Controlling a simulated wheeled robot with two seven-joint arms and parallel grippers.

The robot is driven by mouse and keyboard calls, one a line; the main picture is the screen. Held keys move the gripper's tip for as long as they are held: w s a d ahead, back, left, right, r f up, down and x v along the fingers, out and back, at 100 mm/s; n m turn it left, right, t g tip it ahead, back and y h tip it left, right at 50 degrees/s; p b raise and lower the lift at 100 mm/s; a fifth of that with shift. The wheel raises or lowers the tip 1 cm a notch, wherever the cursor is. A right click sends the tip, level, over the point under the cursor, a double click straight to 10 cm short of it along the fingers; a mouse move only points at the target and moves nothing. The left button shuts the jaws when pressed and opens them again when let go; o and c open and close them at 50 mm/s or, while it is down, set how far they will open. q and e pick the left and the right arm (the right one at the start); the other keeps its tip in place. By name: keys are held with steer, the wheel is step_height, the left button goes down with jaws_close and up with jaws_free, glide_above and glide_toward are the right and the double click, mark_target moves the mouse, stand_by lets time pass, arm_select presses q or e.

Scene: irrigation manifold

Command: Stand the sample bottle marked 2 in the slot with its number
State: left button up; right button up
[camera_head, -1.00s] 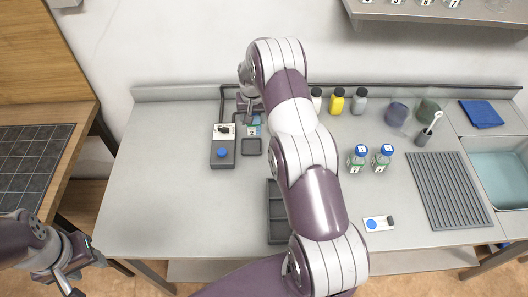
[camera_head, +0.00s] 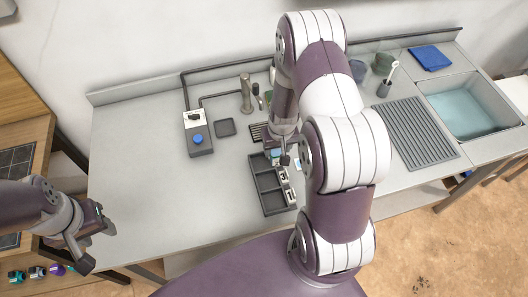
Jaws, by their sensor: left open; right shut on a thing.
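The dark grey slotted rack (camera_head: 268,198) lies on the counter in the middle, with white number tags 3 (camera_head: 284,176) and 1 (camera_head: 291,194) along its right side. My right gripper (camera_head: 279,156) is at the rack's far end, shut on a sample bottle (camera_head: 275,154). Only a small blue-white patch of the bottle shows, and its number cannot be read. I cannot tell whether it touches the rack. The far tag is hidden by the gripper. My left gripper (camera_head: 97,246) is open and empty at the counter's front left edge.
A grey box with a blue button (camera_head: 198,139), a small square pad (camera_head: 225,128) and a tap (camera_head: 246,93) stand behind the rack. A ribbed drainer (camera_head: 415,130) and a sink (camera_head: 470,105) are at the right. The left counter is clear. My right arm hides the middle right.

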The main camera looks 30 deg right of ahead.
steer(key=w+a+f, duration=0.1)
steer(key=f, duration=0.1)
steer(key=w+a+f+p, duration=0.1)
steer(key=f, duration=0.1)
steer(key=w+a+f, duration=0.1)
steer(key=w+f, duration=0.1)
steer(key=shift+f, duration=0.2)
arm_select(q)
step_height(320, 180, up, 3)
steer(key=shift+w+f, duration=0.1)
arm_select(e)
steer(key=shift+w+d+f, duration=0.1)
steer(key=shift+w+f, duration=0.05)
steer(key=shift+f, duration=0.2)
arm_select(q)
steer(key=shift+f, duration=0.1)
arm_select(e)
steer(key=shift+f, duration=0.2)
steer(key=o, duration=1.1)
steer(key=shift+r, duration=0.15)
